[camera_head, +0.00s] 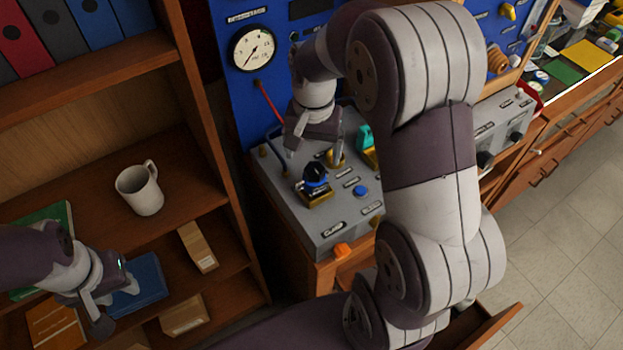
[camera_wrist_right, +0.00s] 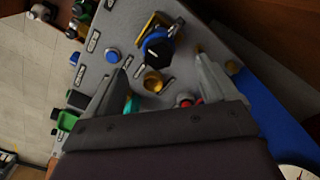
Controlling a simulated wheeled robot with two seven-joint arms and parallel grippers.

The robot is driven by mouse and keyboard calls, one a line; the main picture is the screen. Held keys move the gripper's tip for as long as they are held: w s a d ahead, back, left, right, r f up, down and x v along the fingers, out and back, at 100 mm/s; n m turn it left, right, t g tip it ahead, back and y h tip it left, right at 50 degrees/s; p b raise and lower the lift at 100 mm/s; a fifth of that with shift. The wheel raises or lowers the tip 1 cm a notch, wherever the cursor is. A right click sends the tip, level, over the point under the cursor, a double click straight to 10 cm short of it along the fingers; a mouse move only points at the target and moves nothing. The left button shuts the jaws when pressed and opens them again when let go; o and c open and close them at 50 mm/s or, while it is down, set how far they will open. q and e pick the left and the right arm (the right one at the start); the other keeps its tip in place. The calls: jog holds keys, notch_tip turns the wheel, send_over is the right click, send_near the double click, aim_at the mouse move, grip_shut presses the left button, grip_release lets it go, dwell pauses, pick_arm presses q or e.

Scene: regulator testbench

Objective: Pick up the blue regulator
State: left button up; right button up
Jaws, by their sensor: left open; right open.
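The blue regulator (camera_head: 316,176), a dark blue and black knob on a brass base, stands on the grey testbench panel (camera_head: 290,205). It also shows in the right wrist view (camera_wrist_right: 158,45), near the top, beyond the fingertips. My right gripper (camera_head: 314,152) is open and empty above the panel, just behind the regulator in the head view. In the wrist view, its open fingers (camera_wrist_right: 162,64) point towards the regulator, with no contact visible. My left gripper (camera_head: 115,308) is open and empty at the lower left, by the shelf, far from the regulator.
A brass fitting (camera_wrist_right: 153,80) shows between the right fingers, with a blue button (camera_wrist_right: 112,55) beside them. A teal part (camera_head: 366,140) stands behind the regulator. A blue gauge board (camera_head: 285,70) rises at the back. A white mug (camera_head: 140,190) stands on the left shelf.

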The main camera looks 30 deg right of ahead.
aim_at(316, 170)
jog(key=f, duration=0.2)
jog(key=w+f, duration=0.1)
jog(key=shift+w+f, duration=0.1)
jog(key=shift+f, duration=0.3)
jog(key=f, duration=0.1)
jog(key=s+f+p, duration=0.1)
jog(key=f+p, duration=0.1)
jog(key=shift+s+d, duration=0.2)
jog(key=shift+s, duration=0.1)
jog(key=f, duration=0.2)
jog(key=shift+w+f, duration=0.2)
jog(key=shift+f, duration=0.15)
jog(key=shift+w+f, duration=0.15)
jog(key=shift+w, duration=0.05)
jog(key=shift+s, duration=0.2)
jog(key=c, duration=1.6)
pick_arm(q)
notch_tip(316, 170, up, 2)
jog(key=shift+d+r, duration=0.1)
pick_arm(e)
jog(key=shift+r, duration=0.2)
